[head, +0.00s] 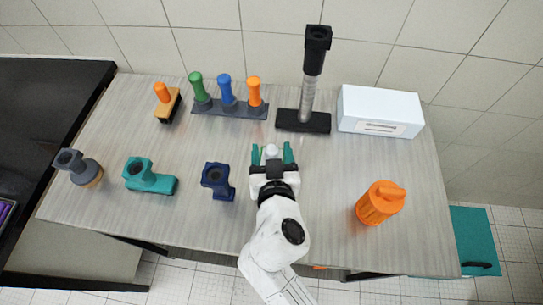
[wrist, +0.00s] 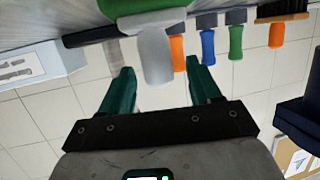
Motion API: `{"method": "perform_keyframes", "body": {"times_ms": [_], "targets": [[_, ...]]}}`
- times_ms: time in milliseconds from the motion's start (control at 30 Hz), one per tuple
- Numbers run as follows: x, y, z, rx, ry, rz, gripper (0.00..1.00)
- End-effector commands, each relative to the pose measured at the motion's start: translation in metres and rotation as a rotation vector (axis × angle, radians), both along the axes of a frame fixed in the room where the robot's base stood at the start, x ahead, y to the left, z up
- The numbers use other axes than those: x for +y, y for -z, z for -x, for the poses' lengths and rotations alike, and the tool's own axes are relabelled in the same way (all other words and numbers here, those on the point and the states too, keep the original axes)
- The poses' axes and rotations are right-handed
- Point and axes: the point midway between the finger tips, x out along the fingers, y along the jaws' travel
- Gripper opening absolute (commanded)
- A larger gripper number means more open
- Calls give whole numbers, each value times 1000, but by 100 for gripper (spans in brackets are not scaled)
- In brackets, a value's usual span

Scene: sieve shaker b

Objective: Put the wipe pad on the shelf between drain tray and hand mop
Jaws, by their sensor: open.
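A light grey rounded handle (head: 271,150) stands between the fingertips of my gripper (head: 271,152). In the wrist view the same handle (wrist: 155,55) sits on a green base (wrist: 145,6); this may be the wipe pad. The base is largely hidden in the head view. My gripper, with teal fingers, also shows in the wrist view (wrist: 160,80). It is open, one finger on each side of the handle, with gaps in the wrist view. I cannot tell which things are the drain tray and hand mop, and no separate shelf is clearly seen.
The table (head: 310,215) has a rack of handles (head: 229,107), an orange-handled brush (head: 166,103), a black stand (head: 303,121) and a white box (head: 380,111) behind. An orange canister (head: 379,203) is right; navy (head: 217,180), teal (head: 149,177) and grey (head: 79,168) pieces are left.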

Motion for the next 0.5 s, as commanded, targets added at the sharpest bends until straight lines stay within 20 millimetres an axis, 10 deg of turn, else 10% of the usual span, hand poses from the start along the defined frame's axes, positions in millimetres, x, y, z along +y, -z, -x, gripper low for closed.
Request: {"method": "perform_keyframes", "body": {"times_ms": [500], "targets": [[2,4,-12,0,1,-1,51]]}}
